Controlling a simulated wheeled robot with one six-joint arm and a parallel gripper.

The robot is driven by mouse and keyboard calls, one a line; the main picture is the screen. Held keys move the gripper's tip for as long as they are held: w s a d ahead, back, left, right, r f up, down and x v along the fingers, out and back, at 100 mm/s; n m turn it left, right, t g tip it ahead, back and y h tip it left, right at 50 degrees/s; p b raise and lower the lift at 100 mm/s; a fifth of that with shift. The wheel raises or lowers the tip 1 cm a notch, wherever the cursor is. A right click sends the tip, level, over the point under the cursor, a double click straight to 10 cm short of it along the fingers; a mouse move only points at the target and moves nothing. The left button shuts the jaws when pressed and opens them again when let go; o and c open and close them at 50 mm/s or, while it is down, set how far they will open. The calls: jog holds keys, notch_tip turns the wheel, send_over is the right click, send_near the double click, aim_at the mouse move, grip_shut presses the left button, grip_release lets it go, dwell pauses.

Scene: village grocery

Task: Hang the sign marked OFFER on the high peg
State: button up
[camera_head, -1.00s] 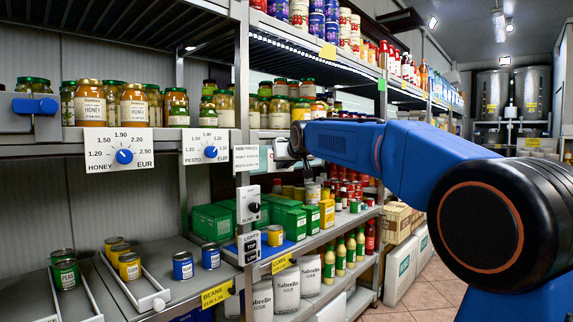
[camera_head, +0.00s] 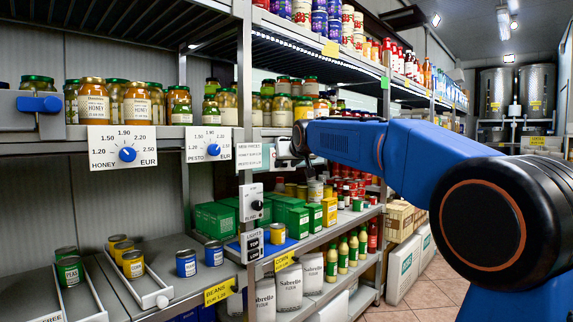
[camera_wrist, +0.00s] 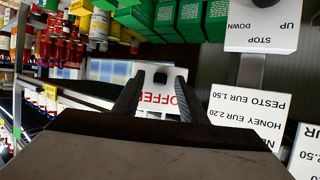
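The OFFER sign (camera_wrist: 150,79) is a white plate with red letters and a small dark spot near its edge, seen in the wrist view. My gripper (camera_wrist: 160,73) has its two black fingers apart, with the sign showing between and behind them. Part of the lettering is covered by a finger. I cannot tell whether the fingers clasp the sign. In the head view my gripper (camera_head: 287,151) is small, in front of the shelf post, just right of the price card. I cannot make out the high peg in either view.
A price card (camera_head: 248,156) sits close left of my gripper; it also shows upside down in the wrist view (camera_wrist: 248,115). Below it are an up/down switch box (camera_head: 251,203) and green boxes (camera_head: 290,216). Jars crowd the shelf behind. The aisle floor (camera_head: 425,296) is clear.

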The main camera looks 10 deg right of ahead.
jog(key=v, duration=1.7)
jog(key=s+d+f+g, duration=0.3)
jog(key=s+f, duration=1.1)
jog(key=f, duration=0.1)
jog(key=s+d+f+g+h, duration=0.1)
jog(key=s+d+f+g, duration=0.1)
jog(key=s+f, duration=1.2)
jog(key=s+d+f+m+g, duration=0.1)
jog(key=s+d+f+g, duration=0.2)
jog(key=s+f, duration=1)
notch_tip(320, 180, down, 3)
jog(key=shift+s+d+f+g, duration=0.15)
jog(key=shift+s+d+g, duration=0.15)
jog(key=shift+s+d, duration=0.1)
